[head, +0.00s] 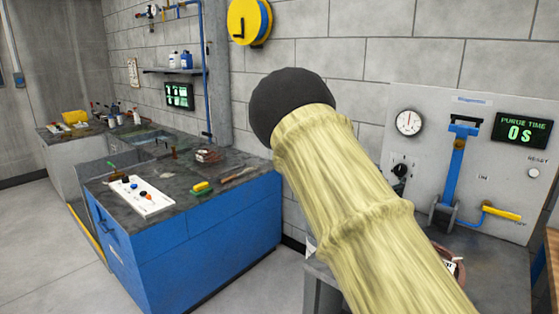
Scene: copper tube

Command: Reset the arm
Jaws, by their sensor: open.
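A thick, pale yellow, ribbed sleeve (350,190) rises from the bottom right to the middle of the head view. I take it to be a covered part of my arm. It ends in a dark rounded cap (290,103) in front of the grey block wall. No fingers show at this end. My gripper is not in view, so I cannot see its pose or whether it holds anything. The sleeve hides part of the wall, the right bench and the panel's left edge.
A blue bench (200,250) at left carries a white control board (142,196) and small tools. Behind the sleeve at right, a grey panel (440,115) has a gauge (408,122), a blue lever (455,170), a yellow handle (502,213) and a "PURGE TIME 0S" display (521,130). Floor is clear at left.

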